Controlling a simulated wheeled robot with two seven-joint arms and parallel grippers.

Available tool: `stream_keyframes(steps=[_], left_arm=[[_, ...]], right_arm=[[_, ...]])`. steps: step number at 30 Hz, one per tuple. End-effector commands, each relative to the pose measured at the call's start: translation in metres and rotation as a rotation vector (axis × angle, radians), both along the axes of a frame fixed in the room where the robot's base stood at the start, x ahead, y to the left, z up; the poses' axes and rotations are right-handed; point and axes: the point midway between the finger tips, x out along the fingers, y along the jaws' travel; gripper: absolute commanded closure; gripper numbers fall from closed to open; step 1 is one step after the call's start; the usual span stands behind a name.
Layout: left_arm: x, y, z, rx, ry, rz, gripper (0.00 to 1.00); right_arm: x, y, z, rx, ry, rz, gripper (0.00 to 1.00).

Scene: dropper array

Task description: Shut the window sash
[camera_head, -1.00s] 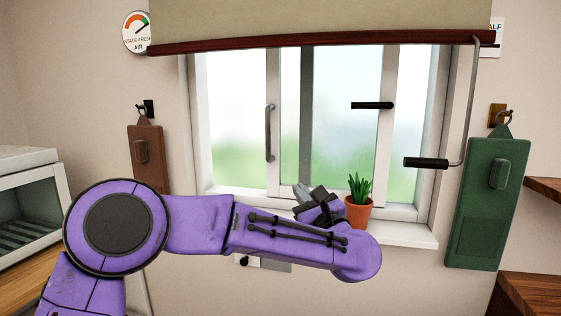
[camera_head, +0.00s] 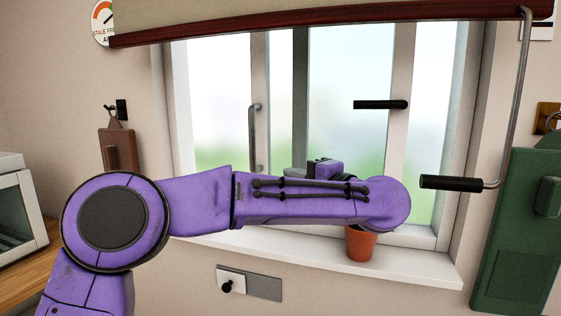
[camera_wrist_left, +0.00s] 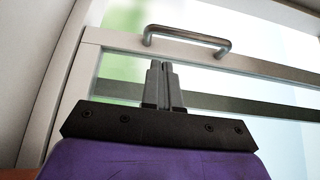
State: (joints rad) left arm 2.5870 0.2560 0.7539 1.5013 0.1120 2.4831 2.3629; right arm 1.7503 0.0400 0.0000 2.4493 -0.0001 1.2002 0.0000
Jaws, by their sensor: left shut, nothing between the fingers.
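The window sash (camera_head: 258,75) is a white-framed frosted pane with a vertical grey bar handle (camera_head: 255,138) on its left stile. A dark vertical bar (camera_head: 301,85) stands to the right of that stile. The handle also shows in the left wrist view (camera_wrist_left: 187,41), beyond the fingertips. My left gripper (camera_wrist_left: 162,68) is shut and empty, its fingers pointing toward the sash frame; contact cannot be told. In the head view the left gripper (camera_head: 294,172) is mostly hidden behind my purple forearm. My right gripper is not in view.
A potted plant (camera_head: 360,246) stands on the sill (camera_head: 400,266), its leaves hidden by my arm. A black horizontal handle (camera_head: 380,104) is on the right stile. A crank with black grip (camera_head: 452,183) hangs at right. A rolled blind (camera_head: 300,14) covers the top.

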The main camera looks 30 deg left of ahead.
Motion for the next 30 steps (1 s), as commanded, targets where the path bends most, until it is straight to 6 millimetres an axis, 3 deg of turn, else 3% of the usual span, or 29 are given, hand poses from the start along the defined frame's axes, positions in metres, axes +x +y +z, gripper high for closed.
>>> stream_keyframes(steps=[5,18,30], left_arm=[[0.002,0.008,0.002,-0.001,0.0,0.004,1.0],[0.028,0.085,0.003,0.0,0.002,0.008,1.0],[0.034,0.096,0.0,0.002,0.002,0.003,1.0]], right_arm=[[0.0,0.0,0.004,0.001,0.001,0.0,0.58],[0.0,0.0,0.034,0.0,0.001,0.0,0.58],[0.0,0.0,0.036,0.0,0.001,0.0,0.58]])
